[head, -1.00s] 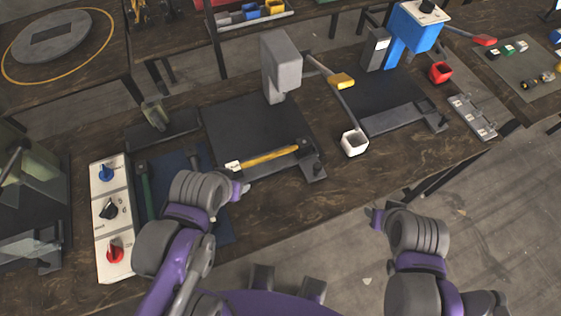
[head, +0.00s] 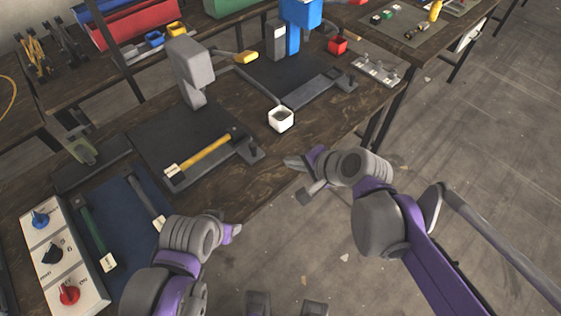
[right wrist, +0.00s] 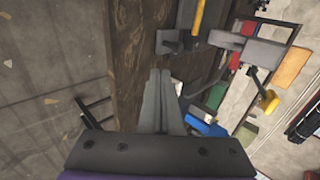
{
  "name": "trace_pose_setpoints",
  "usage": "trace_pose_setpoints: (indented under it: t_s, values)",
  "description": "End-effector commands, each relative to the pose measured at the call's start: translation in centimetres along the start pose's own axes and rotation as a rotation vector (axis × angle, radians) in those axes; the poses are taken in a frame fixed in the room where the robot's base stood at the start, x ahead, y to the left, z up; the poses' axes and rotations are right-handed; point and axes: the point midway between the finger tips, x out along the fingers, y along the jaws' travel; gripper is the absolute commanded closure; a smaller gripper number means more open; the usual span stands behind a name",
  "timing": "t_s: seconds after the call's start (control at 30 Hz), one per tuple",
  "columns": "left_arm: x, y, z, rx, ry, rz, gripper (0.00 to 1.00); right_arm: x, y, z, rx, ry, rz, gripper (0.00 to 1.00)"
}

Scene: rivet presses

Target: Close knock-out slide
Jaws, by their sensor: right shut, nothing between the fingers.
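Two presses stand on the wooden bench, a grey one (head: 190,70) and a blue one (head: 294,30). A grey slide-like bar (head: 310,90) lies at the front of the blue press's dark base. Another bar with a dark end block (head: 250,151) runs along the front of the grey press's base, beside a yellow-handled hammer (head: 208,153). I cannot tell which is the knock-out slide. My right gripper (head: 293,161) is shut and empty, near the bench's front edge, right of the end block. Its closed fingers show in the right wrist view (right wrist: 160,75). My left gripper (head: 236,232) is lower left; its jaws are unclear.
A white cup (head: 281,123) stands between the presses near the bench edge. A control box with knobs (head: 62,255) and a blue mat with tools (head: 130,215) lie at left. A red cup (head: 337,45) stands by the blue press.

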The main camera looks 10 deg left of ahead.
Motion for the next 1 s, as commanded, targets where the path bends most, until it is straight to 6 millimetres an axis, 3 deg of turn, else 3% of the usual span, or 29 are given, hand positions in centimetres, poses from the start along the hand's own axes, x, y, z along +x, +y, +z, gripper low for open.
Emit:
trace_pose_setpoints:
  t_s: [0.27, 0.63, 0.8, 1.0]
  values:
    - [0.4, 0.0, 0.2, 0.0, -0.002, 0.0, 0.42, 2.9, -0.3, 0.1, 0.012, -0.007, -0.008, 1.0]
    - [1.3, 0.0, 0.8, 0.0, -0.005, 0.0, 0.42, 10.6, -0.3, 0.1, 0.011, -0.006, -0.007, 1.0]
    - [1.1, 0.0, 0.7, 0.0, -0.004, 0.0, 0.42, 12.2, -2.2, 0.1, 0.01, -0.005, -0.007, 1.0]
    - [1.0, 0.0, 0.7, 0.0, -0.004, 0.0, 0.42, 13.1, -3.1, 0.1, 0.01, -0.004, -0.007, 1.0]
